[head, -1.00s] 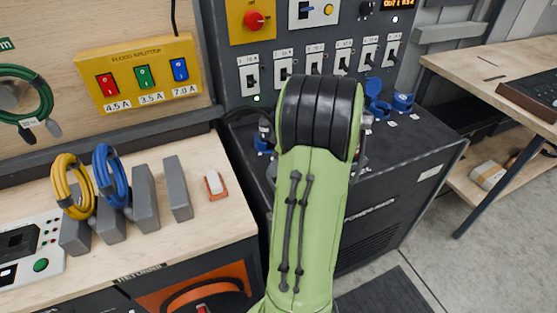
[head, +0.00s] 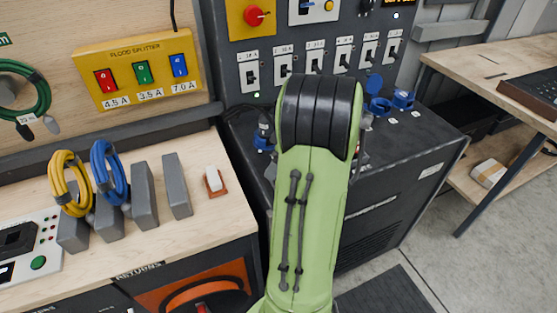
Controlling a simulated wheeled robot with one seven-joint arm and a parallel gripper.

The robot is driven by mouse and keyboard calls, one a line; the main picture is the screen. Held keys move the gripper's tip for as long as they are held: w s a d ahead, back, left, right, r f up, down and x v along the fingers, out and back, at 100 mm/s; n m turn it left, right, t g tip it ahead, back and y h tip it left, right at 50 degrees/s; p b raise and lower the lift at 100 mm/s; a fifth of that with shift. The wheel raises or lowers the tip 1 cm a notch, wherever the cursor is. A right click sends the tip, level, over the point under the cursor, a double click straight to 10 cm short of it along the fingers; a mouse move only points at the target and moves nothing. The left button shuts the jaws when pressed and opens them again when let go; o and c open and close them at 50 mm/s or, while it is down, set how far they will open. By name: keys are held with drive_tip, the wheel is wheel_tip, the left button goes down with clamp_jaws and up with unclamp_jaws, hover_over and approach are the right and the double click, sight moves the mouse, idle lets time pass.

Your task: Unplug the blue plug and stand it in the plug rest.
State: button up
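My green arm with its black ribbed joint fills the middle of the head view and hides my gripper. Small grey parts show at the joint's right edge, too covered to tell what they are. A blue socket fitting (head: 263,141) with a dark piece above it stands on the dark cabinet's ledge, just left of my arm. Blue sockets (head: 403,99) with a raised round lid (head: 374,84) sit on the ledge to the right of my arm. I cannot tell which fitting holds the blue plug. I cannot make out the plug rest; it may be behind my arm.
The dark cabinet (head: 412,180) carries a row of breaker switches (head: 315,58) and a red knob (head: 255,17). A wooden bench (head: 205,235) at left holds grey blocks (head: 144,195), yellow and blue cable coils (head: 110,172) and a white-and-orange switch (head: 214,181). Floor is open at right.

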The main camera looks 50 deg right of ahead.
drive_tip(key=p+v, duration=0.6)
drive_tip(key=v, duration=0.9)
drive_tip(key=shift+r, duration=0.4)
drive_tip(key=shift+s, duration=0.1)
